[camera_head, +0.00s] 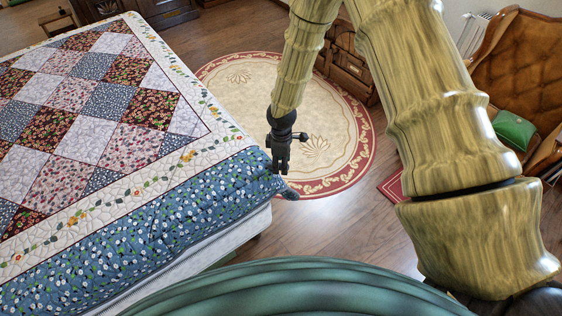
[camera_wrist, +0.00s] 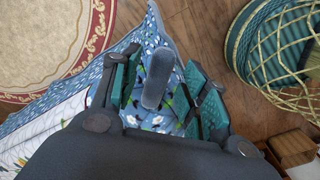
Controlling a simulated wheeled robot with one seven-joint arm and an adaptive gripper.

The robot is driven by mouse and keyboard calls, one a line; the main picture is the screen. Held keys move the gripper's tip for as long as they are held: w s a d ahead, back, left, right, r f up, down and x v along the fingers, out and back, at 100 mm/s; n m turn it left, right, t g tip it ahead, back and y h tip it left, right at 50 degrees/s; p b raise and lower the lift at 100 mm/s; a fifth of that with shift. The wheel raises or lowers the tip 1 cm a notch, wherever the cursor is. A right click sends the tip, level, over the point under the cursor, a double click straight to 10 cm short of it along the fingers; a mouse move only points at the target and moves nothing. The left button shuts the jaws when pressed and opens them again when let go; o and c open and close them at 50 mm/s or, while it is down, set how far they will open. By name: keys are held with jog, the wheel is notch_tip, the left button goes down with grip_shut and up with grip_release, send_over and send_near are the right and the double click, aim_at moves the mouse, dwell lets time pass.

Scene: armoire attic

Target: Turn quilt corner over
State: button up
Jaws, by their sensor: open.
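The patchwork quilt (camera_head: 180,215) covers the bed, with a blue floral border hanging over the near side. Its right corner (camera_head: 262,180) sticks out past the mattress, and a small dark grey rounded piece (camera_head: 289,194) shows at its tip. My gripper (camera_head: 279,170) points down right at this corner. In the wrist view its jaws (camera_wrist: 163,85) are apart, with teal pads on either side of a grey rounded piece (camera_wrist: 158,78). Blue floral cloth (camera_wrist: 152,50) shows around and beneath that piece. I cannot tell whether the pads touch it.
A round cream and red rug (camera_head: 330,135) lies on the wood floor beyond the corner. A brown leather bag or case (camera_head: 345,70) stands at the rug's far edge. A tufted brown chair (camera_head: 520,75) with a green cushion (camera_head: 512,130) is at right. The floor beside the bed is clear.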

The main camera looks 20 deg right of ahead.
jog(key=shift+f, duration=0.15)
grip_shut()
